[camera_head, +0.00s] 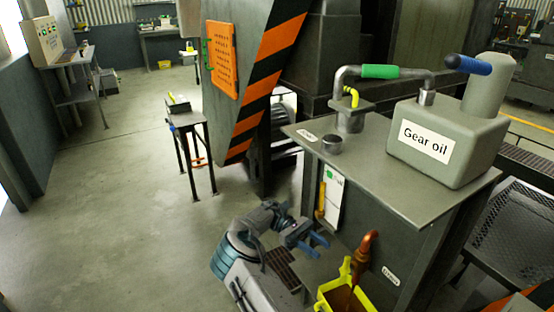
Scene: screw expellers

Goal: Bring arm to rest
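My arm (246,238) is folded low in the bottom middle of the head view, in front of the grey cabinet. My gripper (316,245) points right, towards the cabinet's side. Its two blue fingers are apart with nothing visible between them, so it is open and empty. It is below the tabletop and appears clear of the cabinet, though the exact gap is hard to judge.
A gear oil tank (447,139) and a green-handled pipe (380,72) stand on the cabinet top (356,170). A yellow container (345,298) and copper spout (364,248) are right of my gripper. A small table (186,117) stands behind. Floor at left is clear.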

